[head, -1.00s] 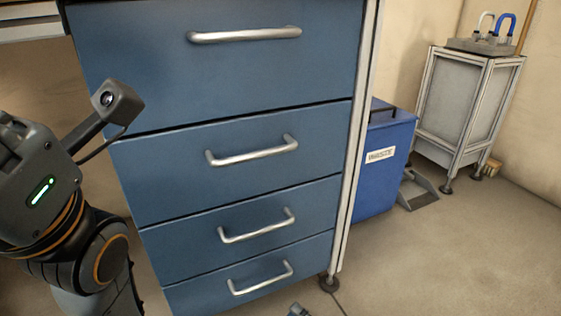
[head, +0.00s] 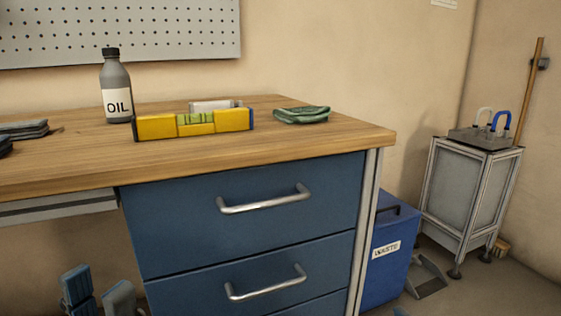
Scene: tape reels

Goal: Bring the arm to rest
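My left gripper (head: 99,296) shows at the bottom left of the head view, in front of the workbench and below its top. The rest of the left arm is out of the picture. My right gripper cannot be made out. No tape reels are in view.
The wooden bench top (head: 70,172) bears an oil bottle (head: 117,92), a yellow spirit level (head: 155,127) and a green cloth (head: 302,115). Blue drawers (head: 185,232) are closed below it. A blue waste bin (head: 385,265) and a grey stand (head: 462,190) are at right.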

